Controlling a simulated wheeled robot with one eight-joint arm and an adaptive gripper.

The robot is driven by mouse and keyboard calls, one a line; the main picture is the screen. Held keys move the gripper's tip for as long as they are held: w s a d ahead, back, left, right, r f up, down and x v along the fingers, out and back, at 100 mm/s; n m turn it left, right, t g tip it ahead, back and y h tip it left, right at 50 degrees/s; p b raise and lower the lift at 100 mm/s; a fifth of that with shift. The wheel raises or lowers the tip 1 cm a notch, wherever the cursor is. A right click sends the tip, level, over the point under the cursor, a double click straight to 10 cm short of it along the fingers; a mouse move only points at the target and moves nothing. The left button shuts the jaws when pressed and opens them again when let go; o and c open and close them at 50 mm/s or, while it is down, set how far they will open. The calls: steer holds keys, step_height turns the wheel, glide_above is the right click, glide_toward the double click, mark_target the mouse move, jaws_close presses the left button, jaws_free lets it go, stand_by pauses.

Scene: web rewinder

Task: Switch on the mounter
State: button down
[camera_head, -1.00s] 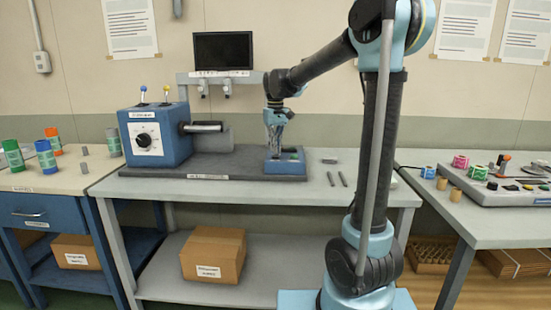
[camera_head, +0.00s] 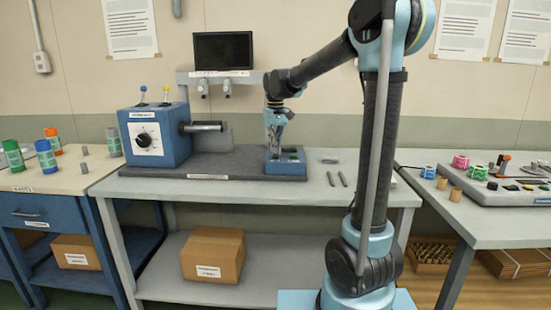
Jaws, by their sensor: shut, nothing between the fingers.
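The web rewinder sits on the middle table, with a blue box (camera_head: 156,135) at its left, a dial on the box's front and two small levers on top. A dark spindle (camera_head: 203,127) sticks out to the right of the box. A small blue control box (camera_head: 286,167) with a dark top and a green spot stands at the right end of the dark base. My gripper (camera_head: 275,146) points down over the left part of this control box, shut and empty. Its tips are close to the top; I cannot tell whether they touch. Which part is the mounter's switch is not readable.
A dark monitor (camera_head: 223,51) stands behind the rewinder. Small grey tools (camera_head: 337,179) lie right of the control box. Spools and a panel (camera_head: 510,190) are on the right table, and several cans (camera_head: 45,156) are on the left table.

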mark_target(276, 156)
steer(key=shift+f, duration=0.95)
stand_by(0.6)
steer(key=shift+r, duration=3.5)
steer(key=s+d+f+m, duration=0.1)
steer(key=s+d+f, duration=0.1)
steer(key=s+d, duration=0.65)
steer(key=s+d+f+m, duration=0.1)
steer(key=s+d+f, duration=0.3)
steer(key=s+f, duration=0.2)
steer(key=s+d+f+m+t, duration=0.1)
steer(key=s+d+f+m, duration=0.1)
steer(key=s+d+f, duration=0.2)
steer(key=s+d+f+m+t, duration=0.1)
steer(key=s+d+f, duration=0.3)
steer(key=s+f, duration=0.6)
steer(key=s, duration=0.3)
steer(key=shift+s+d, duration=0.15)
steer(key=shift+d, duration=0.25)
steer(key=shift+f, duration=0.1)
